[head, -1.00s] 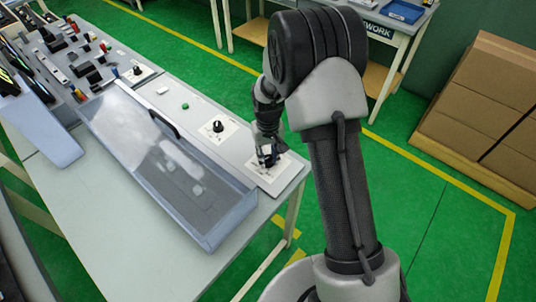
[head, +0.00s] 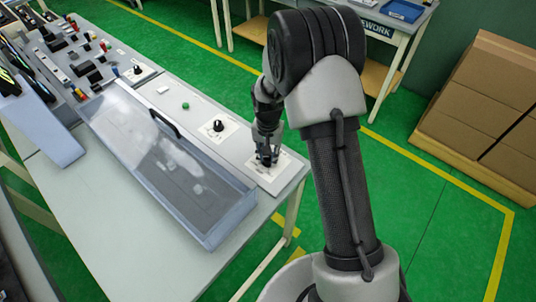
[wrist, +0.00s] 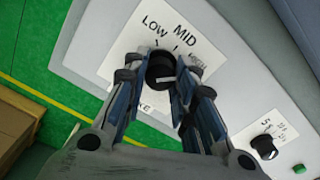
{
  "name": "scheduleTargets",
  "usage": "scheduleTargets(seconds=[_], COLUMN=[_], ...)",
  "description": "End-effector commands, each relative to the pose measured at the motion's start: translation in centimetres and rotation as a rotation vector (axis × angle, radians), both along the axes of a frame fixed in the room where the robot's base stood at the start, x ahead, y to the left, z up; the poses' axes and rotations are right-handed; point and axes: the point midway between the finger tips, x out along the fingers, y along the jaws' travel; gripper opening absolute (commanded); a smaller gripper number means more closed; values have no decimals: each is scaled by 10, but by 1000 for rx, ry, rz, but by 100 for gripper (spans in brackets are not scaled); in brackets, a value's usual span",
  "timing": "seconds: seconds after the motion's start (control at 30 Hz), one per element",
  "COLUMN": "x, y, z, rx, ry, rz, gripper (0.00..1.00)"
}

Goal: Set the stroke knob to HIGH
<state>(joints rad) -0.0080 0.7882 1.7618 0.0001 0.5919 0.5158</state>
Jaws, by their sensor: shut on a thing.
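The stroke knob (wrist: 160,68) is black and round, on a white label plate (wrist: 118,45) in the wrist view. LOW and MID can be read on the plate. A further word to the right of MID is partly covered by a finger. In the head view my gripper (head: 268,160) stands over the plate (head: 285,176) at the console's near right end and hides the knob.
A second black knob (head: 217,126) and a green button (head: 185,106) sit farther along the console. A clear-lidded box (head: 165,165) with a dark handle lies left of my gripper.

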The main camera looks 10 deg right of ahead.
Motion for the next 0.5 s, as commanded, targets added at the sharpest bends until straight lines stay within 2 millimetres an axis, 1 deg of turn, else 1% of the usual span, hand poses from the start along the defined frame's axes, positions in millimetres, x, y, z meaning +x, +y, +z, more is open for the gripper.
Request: scheduleTargets(seconds=[0.33,0.37,0.5], x=[1,1,1], y=[0,0,0], z=[1,1,1], rx=[0,0,-1], ry=[-4,-4,-3], rz=[-2,-2,-1], gripper=[1,26,35])
